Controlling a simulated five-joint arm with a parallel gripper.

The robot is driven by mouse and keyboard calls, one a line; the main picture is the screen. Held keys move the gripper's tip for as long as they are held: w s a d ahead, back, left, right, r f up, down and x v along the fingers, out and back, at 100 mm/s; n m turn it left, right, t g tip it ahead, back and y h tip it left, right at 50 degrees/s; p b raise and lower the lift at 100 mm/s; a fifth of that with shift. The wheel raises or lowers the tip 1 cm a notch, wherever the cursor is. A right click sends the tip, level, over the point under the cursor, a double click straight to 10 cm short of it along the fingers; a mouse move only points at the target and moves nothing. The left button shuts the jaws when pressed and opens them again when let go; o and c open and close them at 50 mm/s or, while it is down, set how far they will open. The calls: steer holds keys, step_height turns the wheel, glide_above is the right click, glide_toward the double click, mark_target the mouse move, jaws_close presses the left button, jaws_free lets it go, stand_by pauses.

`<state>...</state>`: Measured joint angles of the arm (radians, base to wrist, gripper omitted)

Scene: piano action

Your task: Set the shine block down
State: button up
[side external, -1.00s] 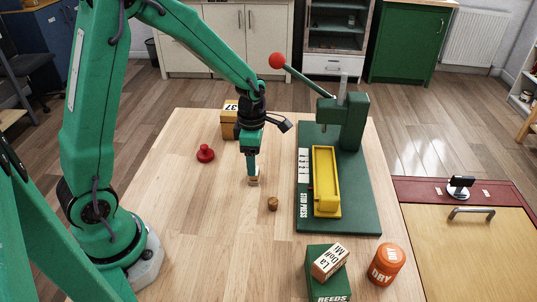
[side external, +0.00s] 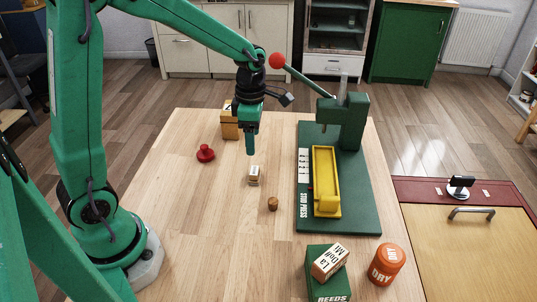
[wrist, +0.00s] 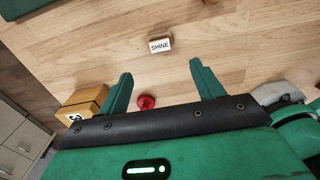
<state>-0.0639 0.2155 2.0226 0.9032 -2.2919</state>
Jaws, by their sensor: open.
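The shine block (side external: 253,176) is a small pale block with a printed label, resting on the wooden table. In the wrist view the shine block (wrist: 160,45) shows the word SHINE and lies beyond the fingertips, roughly between their lines. My gripper (side external: 250,152) is above the block and apart from it in the side view. In the wrist view my gripper (wrist: 161,68) has its two green fingers spread wide with nothing between them.
A small brown piece (side external: 272,204) lies in front of the block. A red knob-shaped piece (side external: 205,153) and an orange box (side external: 229,128) are to the left and behind. The green stud press (side external: 367,205) with its yellow tray stands right. A green reeds box (side external: 318,259) and orange tub (side external: 386,264) are in front.

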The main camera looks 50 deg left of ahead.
steer(key=shift+r, duration=0.1)
steer(key=s+r+m+t, duration=0.2)
steer(key=s+r+m, duration=0.2)
steer(key=m, duration=0.5)
steer(key=s+d+r+m+t, duration=0.1)
steer(key=s+r+m, duration=0.3)
steer(key=m, duration=0.5)
steer(key=s+d+r+m+t, duration=0.1)
steer(key=s+r+m, duration=0.3)
steer(key=s+m, duration=0.4)
steer(key=shift+d+m+t, duration=0.25)
steer(key=shift+m+t, duration=0.25)
steer(key=shift+t, duration=0.3)
